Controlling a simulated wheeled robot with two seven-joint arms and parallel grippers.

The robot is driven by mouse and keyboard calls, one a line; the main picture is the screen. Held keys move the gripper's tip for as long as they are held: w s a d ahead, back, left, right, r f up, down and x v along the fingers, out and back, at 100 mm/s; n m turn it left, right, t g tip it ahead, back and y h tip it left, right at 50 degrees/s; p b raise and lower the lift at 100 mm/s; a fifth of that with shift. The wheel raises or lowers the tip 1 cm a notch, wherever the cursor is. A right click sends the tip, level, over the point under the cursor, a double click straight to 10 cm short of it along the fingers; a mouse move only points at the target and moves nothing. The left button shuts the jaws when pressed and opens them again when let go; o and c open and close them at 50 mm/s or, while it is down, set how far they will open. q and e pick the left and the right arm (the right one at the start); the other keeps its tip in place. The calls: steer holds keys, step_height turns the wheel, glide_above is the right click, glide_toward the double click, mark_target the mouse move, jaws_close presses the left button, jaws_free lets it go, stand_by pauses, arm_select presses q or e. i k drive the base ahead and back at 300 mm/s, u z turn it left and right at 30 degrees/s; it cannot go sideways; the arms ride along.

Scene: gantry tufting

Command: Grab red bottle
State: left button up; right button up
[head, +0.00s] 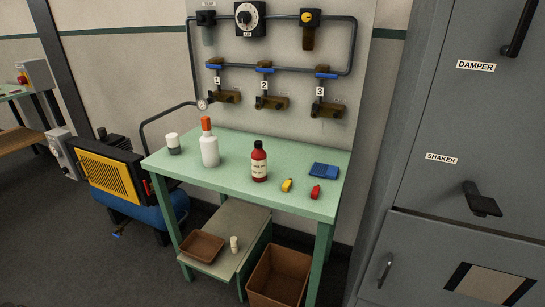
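A red bottle (259,166) with a black cap and a pale label stands upright on the green table (222,182), near the middle of its top. A taller white bottle with an orange top (209,148) stands to its left, apart from it. Neither of my grippers shows in the head view.
A small white and grey container (173,144), a yellow item (287,185), a red item (316,192) and a blue item (325,170) are also on the table. A brown bin (278,277) is below. A grey cabinet (450,150) stands close on the right.

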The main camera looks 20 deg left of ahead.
mark_target(259, 158)
steer(key=k, duration=0.65)
steer(key=z, duration=0.45)
steer(key=i, duration=1.25)
steer(key=u, duration=0.45)
